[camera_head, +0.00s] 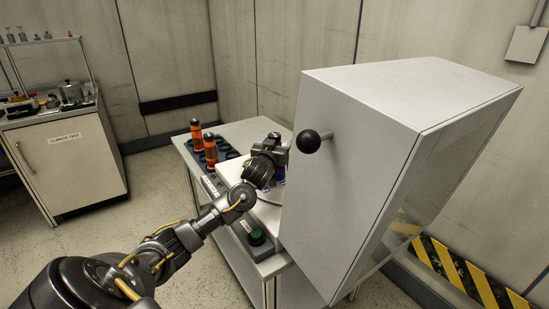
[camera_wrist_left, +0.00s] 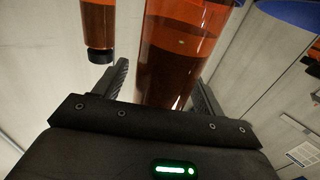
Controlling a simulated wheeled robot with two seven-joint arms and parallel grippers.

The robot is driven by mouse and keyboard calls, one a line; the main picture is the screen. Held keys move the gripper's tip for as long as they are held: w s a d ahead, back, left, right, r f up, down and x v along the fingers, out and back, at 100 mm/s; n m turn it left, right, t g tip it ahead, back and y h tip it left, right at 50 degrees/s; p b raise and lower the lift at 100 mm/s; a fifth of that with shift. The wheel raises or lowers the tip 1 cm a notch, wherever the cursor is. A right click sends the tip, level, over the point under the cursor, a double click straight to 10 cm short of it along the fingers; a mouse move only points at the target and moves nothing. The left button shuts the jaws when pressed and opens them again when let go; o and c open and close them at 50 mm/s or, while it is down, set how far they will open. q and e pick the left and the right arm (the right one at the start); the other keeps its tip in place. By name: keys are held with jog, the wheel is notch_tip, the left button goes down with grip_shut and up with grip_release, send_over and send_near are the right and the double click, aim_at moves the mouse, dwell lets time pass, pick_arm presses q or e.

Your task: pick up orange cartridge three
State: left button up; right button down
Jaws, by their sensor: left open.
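Two orange cartridges with black caps stand upright at the rack in the head view, one farther back (camera_head: 196,134) and one nearer (camera_head: 210,150). I cannot read which is number three. My left gripper (camera_wrist_left: 160,78) is open. In the left wrist view a large orange cartridge (camera_wrist_left: 180,45) shows close up, between and beyond the fingers; I cannot tell if they touch it. A second orange cartridge (camera_wrist_left: 98,25) is farther off at the upper left. In the head view my left wrist hides the fingers, to the right of the rack. My right gripper is not in view.
The dark rack (camera_head: 229,153) with round holes lies on the pale table (camera_head: 187,152). A big grey cabinet panel (camera_head: 350,180) with a black ball knob (camera_head: 307,141) stands close right of my left arm. A green button (camera_head: 256,237) is below. Open floor lies left.

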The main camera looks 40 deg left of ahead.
pick_arm(q)
jog(key=shift+c, duration=0.2)
jog(key=c, duration=1.2)
jog(key=shift+r, duration=0.1)
